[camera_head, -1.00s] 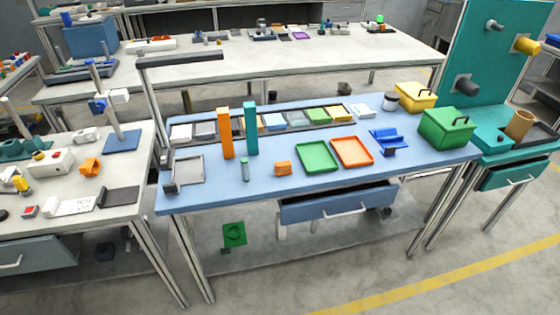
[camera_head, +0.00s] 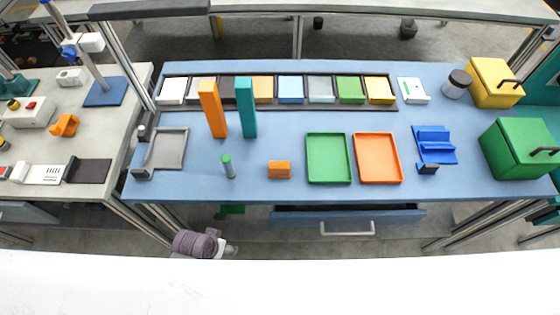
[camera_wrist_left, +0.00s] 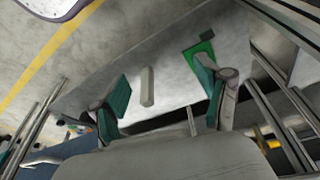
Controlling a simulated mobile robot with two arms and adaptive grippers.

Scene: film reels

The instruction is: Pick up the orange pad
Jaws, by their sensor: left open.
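The orange pad (camera_head: 263,88) lies in a dark rack (camera_head: 305,106) along the back of the blue table, between a dark pad (camera_head: 229,90) and a blue pad (camera_head: 291,89). The orange and teal upright blocks stand in front of the rack near it. My left gripper (camera_wrist_left: 162,78) is open and empty in the left wrist view, its teal-padded fingers apart and low over the floor, away from the pad. In the head view only a grey-purple part, apparently of my left arm, shows below the table's front edge. My right gripper is not in view.
An orange block (camera_head: 212,109) and a teal block (camera_head: 246,107) stand tall before the rack. A green tray (camera_head: 328,160) and an orange tray (camera_head: 378,160) lie at centre right. A lamp arm (camera_head: 150,10) overhangs the back left. The drawer (camera_head: 347,217) is below the front edge.

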